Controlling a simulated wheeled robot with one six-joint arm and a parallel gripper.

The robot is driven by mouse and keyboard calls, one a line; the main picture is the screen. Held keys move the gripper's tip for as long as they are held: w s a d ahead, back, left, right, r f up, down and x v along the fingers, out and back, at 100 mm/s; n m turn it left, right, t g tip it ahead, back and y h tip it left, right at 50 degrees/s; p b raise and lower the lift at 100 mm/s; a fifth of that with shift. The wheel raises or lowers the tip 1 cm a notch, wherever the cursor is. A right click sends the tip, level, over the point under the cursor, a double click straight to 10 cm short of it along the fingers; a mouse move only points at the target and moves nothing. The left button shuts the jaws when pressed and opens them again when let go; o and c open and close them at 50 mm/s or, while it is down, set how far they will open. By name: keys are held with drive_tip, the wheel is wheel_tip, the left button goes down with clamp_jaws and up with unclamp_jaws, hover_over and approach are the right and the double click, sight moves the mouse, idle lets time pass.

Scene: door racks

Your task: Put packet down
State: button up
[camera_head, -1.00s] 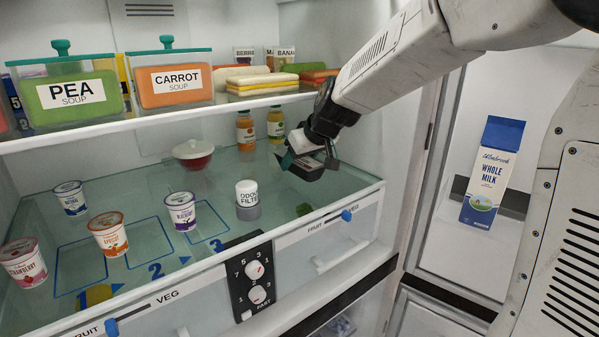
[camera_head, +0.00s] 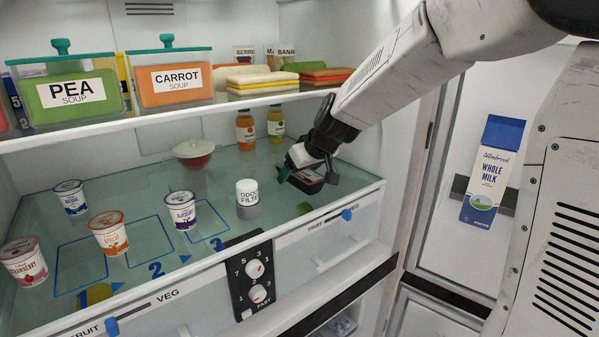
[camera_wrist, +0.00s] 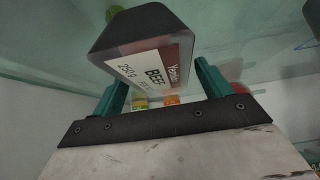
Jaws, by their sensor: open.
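The packet (camera_head: 308,182) is a dark tray with a white and dark red label on the right part of the glass shelf, partly hidden by my gripper. In the wrist view the packet (camera_wrist: 146,62) shows the word BEEF on its label. My gripper (camera_head: 308,177) is open, with one teal-tipped finger on each side of the packet. In the wrist view my gripper (camera_wrist: 162,85) has its teal fingers spread beside the packet's near end. The packet appears to rest on the glass; its underside is hidden.
An odor filter (camera_head: 247,200) stands left of the packet. Two bottles (camera_head: 260,127) and a red lidded bowl (camera_head: 194,153) stand behind. Several yogurt cups (camera_head: 181,212) stand on the left. The upper shelf edge (camera_head: 200,113) overhangs. A milk carton (camera_head: 492,172) is in the door.

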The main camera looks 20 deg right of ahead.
drive_tip(key=v, duration=1.2)
drive_tip(key=s+f+m+g+h, duration=0.1)
drive_tip(key=s+f+g, duration=0.2)
drive_tip(key=s, duration=1.2)
drive_tip(key=s+f+m+g+h, duration=0.1)
drive_tip(key=s+f, duration=0.4)
drive_tip(key=s, duration=1.1)
drive_tip(key=shift+d+m+g, duration=0.4)
drive_tip(key=shift+m+g, duration=0.4)
drive_tip(key=shift+g, duration=0.2)
drive_tip(key=shift+s+f, duration=0.1)
